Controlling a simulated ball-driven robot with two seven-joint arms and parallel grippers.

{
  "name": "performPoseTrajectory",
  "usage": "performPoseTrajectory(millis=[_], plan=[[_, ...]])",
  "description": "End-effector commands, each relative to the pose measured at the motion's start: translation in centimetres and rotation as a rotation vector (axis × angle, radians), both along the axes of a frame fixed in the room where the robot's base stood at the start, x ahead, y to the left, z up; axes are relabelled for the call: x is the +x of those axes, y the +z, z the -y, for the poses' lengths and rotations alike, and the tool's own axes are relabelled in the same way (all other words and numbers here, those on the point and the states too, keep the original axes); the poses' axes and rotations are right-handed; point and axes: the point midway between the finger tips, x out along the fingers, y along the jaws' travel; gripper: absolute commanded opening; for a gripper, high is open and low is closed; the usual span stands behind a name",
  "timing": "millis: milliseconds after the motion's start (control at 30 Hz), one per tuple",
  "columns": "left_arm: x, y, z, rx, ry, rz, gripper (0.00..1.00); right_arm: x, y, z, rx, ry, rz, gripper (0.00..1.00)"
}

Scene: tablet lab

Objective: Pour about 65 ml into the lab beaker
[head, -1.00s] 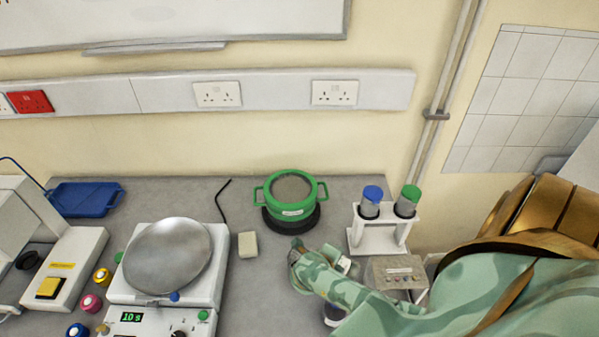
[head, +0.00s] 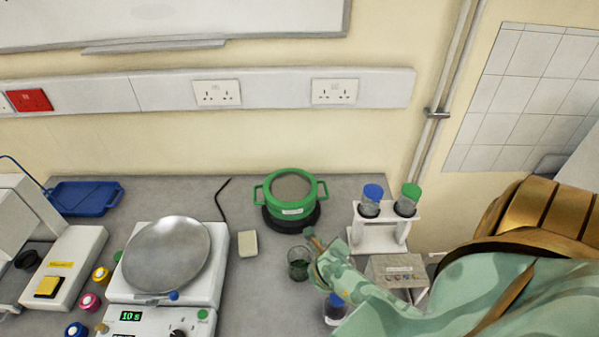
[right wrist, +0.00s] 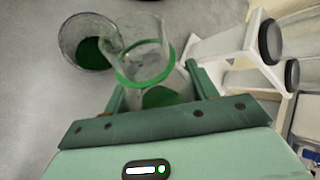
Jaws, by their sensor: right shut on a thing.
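A clear glass beaker (head: 299,270) stands upright on the bench in the head view, with dark green liquid low in it. It also shows in the right wrist view (right wrist: 85,45), the green liquid visible inside. My right gripper (head: 320,258) is just right of this beaker. In the right wrist view, my right gripper (right wrist: 155,85) is shut on a clear glass vessel with a green band (right wrist: 148,52). Its lip faces the beaker and green shows in its lower part. I cannot tell whether liquid is flowing. My left gripper is not in view.
A green pot (head: 291,205) stands behind the beaker. A white rack (head: 380,238) with blue- and green-capped bottles is at right. A balance with a round metal pan (head: 166,255) stands left. A pale block (head: 248,244) lies between.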

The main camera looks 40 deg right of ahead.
Motion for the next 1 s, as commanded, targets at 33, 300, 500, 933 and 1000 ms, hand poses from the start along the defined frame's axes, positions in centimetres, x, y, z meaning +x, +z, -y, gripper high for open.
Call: performPoseTrajectory(millis=[33, 300, 500, 933, 1000], plan=[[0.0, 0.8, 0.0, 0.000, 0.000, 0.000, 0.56, 0.1, 1.3, 0.0, 0.016, 0.000, 0.030, 0.25], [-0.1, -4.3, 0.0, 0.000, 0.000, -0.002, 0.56, 0.0, -0.2, 0.0, 0.160, 0.002, 0.279, 0.25], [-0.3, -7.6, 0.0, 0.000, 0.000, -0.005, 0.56, -0.6, 0.0, 0.4, 0.263, 0.004, 0.462, 0.25], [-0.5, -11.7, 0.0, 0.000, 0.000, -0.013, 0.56, -1.1, 1.8, 0.7, 0.415, 0.000, 0.724, 0.25], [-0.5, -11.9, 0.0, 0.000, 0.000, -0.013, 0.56, -1.1, 1.9, 0.7, 0.422, 0.000, 0.735, 0.25]])
